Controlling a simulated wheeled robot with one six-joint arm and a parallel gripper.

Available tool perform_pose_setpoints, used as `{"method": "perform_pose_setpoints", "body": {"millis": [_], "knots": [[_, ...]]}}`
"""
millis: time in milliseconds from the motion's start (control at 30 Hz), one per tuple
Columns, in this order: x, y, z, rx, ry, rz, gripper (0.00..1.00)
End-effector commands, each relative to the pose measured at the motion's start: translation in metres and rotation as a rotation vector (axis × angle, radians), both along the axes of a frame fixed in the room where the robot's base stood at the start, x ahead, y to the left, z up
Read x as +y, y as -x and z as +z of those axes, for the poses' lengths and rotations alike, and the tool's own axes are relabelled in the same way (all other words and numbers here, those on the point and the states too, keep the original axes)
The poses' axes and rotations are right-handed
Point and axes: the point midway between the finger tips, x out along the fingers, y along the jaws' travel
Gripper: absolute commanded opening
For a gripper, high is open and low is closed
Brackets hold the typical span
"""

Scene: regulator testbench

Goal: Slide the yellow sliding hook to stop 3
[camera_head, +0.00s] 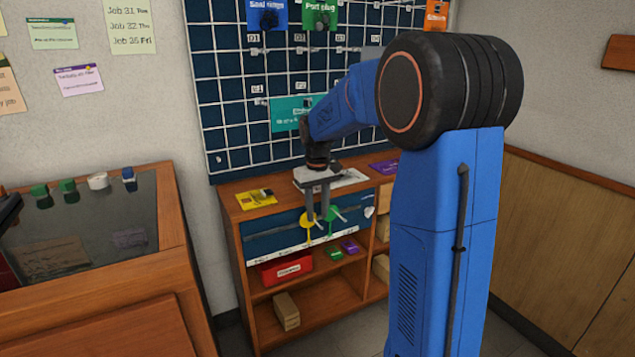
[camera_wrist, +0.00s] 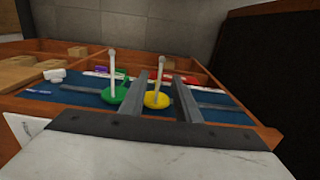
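The yellow sliding hook (camera_head: 307,221) is on the blue rail panel (camera_head: 268,243) at the front of the shelf unit, with a green hook (camera_head: 331,213) just right of it. In the wrist view the yellow hook (camera_wrist: 156,99) is a round disc with a pale upright post, and the green hook (camera_wrist: 114,95) is left of it. My gripper (camera_head: 318,217) points down at the panel. Its fingers (camera_wrist: 164,75) are apart, one on each side of the yellow hook; I cannot tell whether they touch it. The stop marks on the white strip are too small to read.
Below the panel are a red bin (camera_head: 287,269) and a wooden block (camera_head: 286,311). A yellow card (camera_head: 257,199) and a white stack lie on the shelf top. A bench (camera_head: 165,215) with small colored items stands at the left. A grid board (camera_head: 225,100) is behind.

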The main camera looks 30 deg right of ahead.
Motion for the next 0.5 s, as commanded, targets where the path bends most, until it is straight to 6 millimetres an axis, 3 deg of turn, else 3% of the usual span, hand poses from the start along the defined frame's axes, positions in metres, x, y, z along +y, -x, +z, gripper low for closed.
{"method": "perform_pose_setpoints", "body": {"millis": [500], "knots": [[0.000, -0.001, 0.103, -0.004, 0.001, 0.000, 0.30]]}}
